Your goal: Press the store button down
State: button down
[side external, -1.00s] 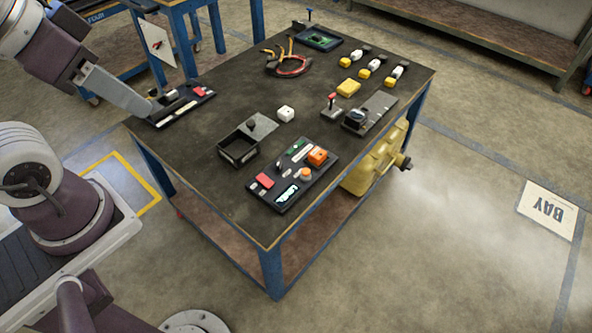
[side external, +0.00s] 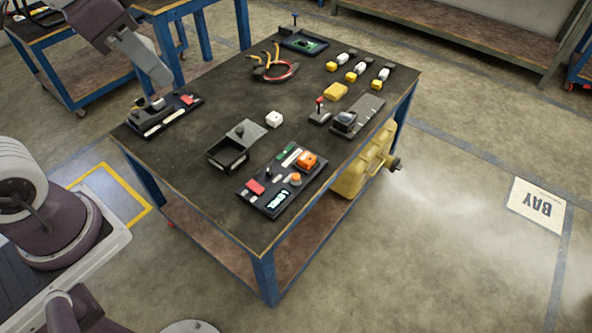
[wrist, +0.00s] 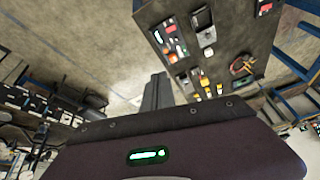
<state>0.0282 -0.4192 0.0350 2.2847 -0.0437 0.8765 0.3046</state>
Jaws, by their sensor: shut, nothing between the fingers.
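The labels are too small to read, so I cannot tell which part is the store button. A dark control panel (side external: 270,207) at the table's near corner carries a red block (side external: 255,187), an orange round button (side external: 295,179), an orange block (side external: 307,161) and a lit display (side external: 279,201). A second dark panel (side external: 160,121) at the left edge carries a red piece (side external: 187,99), a pale bar and dark parts. My gripper (side external: 163,82) is shut and empty, raised above and behind the left panel. Its fingers also show in the wrist view (wrist: 156,82).
An open black box (side external: 228,163) and a white cube (side external: 273,119) stand mid-table. A red-topped lever (side external: 319,112), yellow blocks (side external: 336,92) and a cable coil (side external: 275,70) lie farther back. A yellow tank (side external: 362,165) hangs at the right side, with mist beyond.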

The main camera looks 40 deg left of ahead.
jog(key=w+f+m+g, duration=0.1)
jog(key=w+f+m, duration=0.15)
jog(key=w, duration=0.75)
jog(key=m+g, duration=0.4)
jog(key=m, duration=0.8)
send_over(296, 176)
notch_tip(296, 176, down, 28)
jog(key=shift+w+f+y, duration=0.1)
jog(key=shift+f+y, duration=0.2)
jog(key=shift+f, duration=0.15)
notch_tip(296, 176, down, 14)
